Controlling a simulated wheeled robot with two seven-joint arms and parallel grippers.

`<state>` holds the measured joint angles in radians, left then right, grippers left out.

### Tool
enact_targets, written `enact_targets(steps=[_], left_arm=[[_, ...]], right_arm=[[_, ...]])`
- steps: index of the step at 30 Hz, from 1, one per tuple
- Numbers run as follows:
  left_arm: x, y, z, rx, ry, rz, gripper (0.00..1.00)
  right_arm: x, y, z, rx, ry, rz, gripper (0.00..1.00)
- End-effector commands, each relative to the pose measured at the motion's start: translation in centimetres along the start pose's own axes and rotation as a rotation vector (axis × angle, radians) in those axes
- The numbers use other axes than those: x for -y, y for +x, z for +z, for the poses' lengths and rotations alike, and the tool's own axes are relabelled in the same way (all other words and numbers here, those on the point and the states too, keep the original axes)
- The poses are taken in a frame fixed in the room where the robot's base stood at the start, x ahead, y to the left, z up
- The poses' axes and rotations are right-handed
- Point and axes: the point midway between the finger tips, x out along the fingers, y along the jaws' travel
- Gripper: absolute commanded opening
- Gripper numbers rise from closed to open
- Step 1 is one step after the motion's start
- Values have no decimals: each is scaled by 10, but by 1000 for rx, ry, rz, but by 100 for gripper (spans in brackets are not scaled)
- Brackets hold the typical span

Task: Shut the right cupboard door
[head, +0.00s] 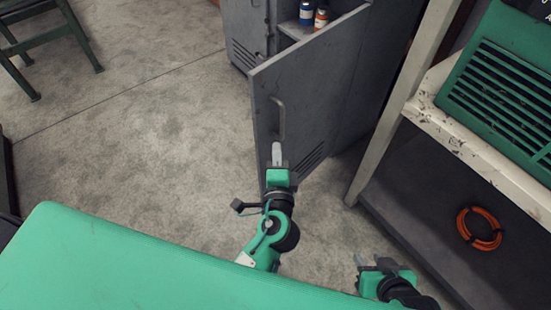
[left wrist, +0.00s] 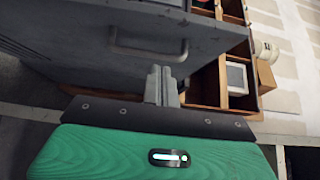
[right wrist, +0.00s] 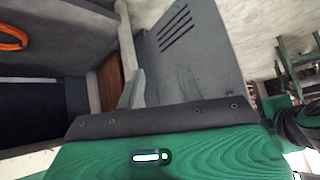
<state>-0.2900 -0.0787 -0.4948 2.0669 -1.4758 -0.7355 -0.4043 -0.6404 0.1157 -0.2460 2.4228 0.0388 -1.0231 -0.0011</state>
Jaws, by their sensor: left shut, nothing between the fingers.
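The right cupboard door (head: 310,85) is grey and stands wide open in the head view, with a bar handle (head: 281,118) near its free edge and vent slots low down. The cupboard (head: 243,30) is behind it. My left gripper (head: 277,148) is shut and empty, with its tips just below the handle in the picture; I cannot tell whether they touch the door. The handle also shows above the fingers in the left wrist view (left wrist: 148,48). My right gripper (head: 361,262) looks shut and empty, low and right, apart from the door, whose vented panel shows in the right wrist view (right wrist: 190,60).
A workbench (head: 465,150) with an orange coil (head: 479,229) below is at right. The floor left of the door is clear.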

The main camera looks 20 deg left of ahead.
Motion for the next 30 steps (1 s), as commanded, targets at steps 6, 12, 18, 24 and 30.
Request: enact_targets(steps=[6,12,18,24,30], left_arm=[[1,44,0,1,0,-2,0],[1,73,13,0,3,-1,0],[0,86,26,-1,0,1,0],[0,88,28,-2,0,1,0],[-1,88,28,-2,0,1,0]], right_arm=[[-4,-4,2,34,2,12,36],[-8,-8,4,63,4,22,36],[-11,-11,5,84,6,30,36],[-11,-11,6,91,7,31,36],[-12,-10,4,87,6,31,36]])
